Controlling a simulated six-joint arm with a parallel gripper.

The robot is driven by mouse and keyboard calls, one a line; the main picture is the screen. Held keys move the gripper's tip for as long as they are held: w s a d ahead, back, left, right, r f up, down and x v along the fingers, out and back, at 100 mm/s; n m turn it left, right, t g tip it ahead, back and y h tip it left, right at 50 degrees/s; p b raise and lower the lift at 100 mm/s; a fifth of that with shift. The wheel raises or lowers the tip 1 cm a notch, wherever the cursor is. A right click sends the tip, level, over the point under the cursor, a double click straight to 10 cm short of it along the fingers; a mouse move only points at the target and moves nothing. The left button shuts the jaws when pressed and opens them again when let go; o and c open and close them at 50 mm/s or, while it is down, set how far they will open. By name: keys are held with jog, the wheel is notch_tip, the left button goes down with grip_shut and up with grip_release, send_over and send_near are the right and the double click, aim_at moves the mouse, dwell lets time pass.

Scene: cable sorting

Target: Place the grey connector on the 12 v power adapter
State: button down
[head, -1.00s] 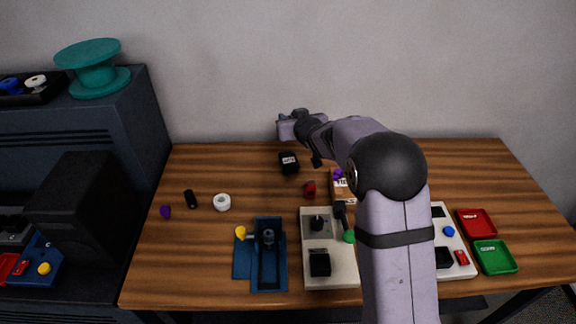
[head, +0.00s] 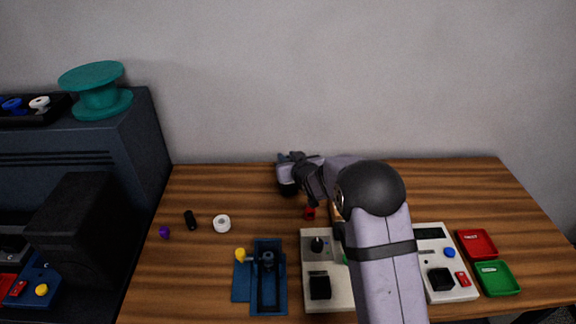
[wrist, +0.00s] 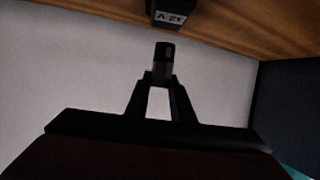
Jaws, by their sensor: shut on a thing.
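The black power adapter (wrist: 172,8) with a pale printed label is at the top of the wrist view, on the wooden table. In the head view the adapter (head: 287,189) is at the back of the table, partly hidden by my wrist. My gripper (wrist: 162,76) is shut on a small dark grey connector (wrist: 164,50). The connector sticks out past the fingertips towards the adapter. A narrow gap shows between them in the wrist view; I cannot tell the depth. In the head view my fingers and the connector are hidden.
A white tape roll (head: 222,223), a black cylinder (head: 190,220) and a purple piece (head: 164,232) lie at left. A blue fixture (head: 243,290), pale device boxes and red (head: 468,242) and green (head: 507,280) trays stand in front. A red piece (head: 310,213) lies near my arm.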

jog(key=shift+f+p, duration=0.3)
jog(key=shift+f, duration=1.3)
jog(key=shift+f, duration=0.15)
jog(key=c, duration=1.5)
grip_release()
jog(key=shift+c, duration=0.2)
jog(key=shift+r, duration=0.25)
jog(key=b+v, duration=0.2)
jog(key=v, duration=1)
jog(key=shift+b, duration=0.35)
